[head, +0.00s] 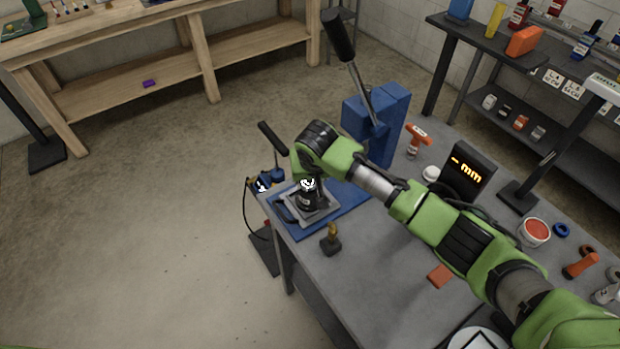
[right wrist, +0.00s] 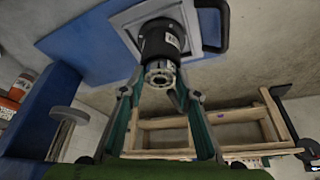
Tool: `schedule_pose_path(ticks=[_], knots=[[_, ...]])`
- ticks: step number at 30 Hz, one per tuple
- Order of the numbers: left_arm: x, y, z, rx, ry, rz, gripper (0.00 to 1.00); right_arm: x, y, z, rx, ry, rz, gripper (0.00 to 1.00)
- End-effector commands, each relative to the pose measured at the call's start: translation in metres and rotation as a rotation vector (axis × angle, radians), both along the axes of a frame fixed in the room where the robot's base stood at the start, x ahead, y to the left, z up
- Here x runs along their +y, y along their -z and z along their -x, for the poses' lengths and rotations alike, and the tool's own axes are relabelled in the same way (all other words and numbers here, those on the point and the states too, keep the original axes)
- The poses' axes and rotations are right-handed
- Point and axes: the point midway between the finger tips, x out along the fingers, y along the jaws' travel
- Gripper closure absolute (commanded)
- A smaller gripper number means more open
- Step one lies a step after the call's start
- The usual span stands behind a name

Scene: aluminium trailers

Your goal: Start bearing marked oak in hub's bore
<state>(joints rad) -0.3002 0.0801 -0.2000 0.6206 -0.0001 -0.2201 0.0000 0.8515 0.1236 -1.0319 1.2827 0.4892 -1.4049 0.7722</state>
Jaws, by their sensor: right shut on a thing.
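The hub (head: 311,203) is a black cylinder standing on a grey plate with a handle, on the blue base of the press. In the right wrist view the hub (right wrist: 160,42) carries a white label. The silver ring-shaped bearing (right wrist: 160,73) is at the hub's open end, apparently in line with it. How deep it sits, and any oak mark, I cannot tell. My right gripper (right wrist: 161,82) is shut on the bearing, with a finger on either side. In the head view this gripper (head: 308,183) is small and partly hidden by my wrist. My left gripper is not in view.
The blue press (head: 372,128) with its long black lever (head: 340,35) stands just behind my wrist. A display (head: 466,172) stands to the right. An orange block (head: 440,275) lies on the table.

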Motion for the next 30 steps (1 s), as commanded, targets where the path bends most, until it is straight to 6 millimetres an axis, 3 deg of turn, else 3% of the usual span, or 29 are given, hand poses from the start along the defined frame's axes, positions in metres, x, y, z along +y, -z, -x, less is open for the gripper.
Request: schedule_pose_path(ticks=[1,2,3,4,17,30], knots=[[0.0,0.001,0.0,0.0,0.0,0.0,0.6,0.0,0.002,0.0,0.0,0.0,-0.001,0.93],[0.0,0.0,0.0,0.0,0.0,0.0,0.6,0.0,0.001,0.0,-0.001,0.0,-0.001,0.62],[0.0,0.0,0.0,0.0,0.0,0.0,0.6,0.0,0.0,0.0,-0.001,0.0,-0.001,0.52],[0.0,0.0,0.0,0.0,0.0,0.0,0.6,0.0,0.0,0.0,-0.001,0.0,0.0,0.51],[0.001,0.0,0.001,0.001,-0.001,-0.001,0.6,0.0,-0.005,0.002,0.0,0.0,0.0,0.51],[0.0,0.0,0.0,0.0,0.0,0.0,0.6,-0.004,-0.083,0.034,-0.003,-0.001,-0.001,0.51]])
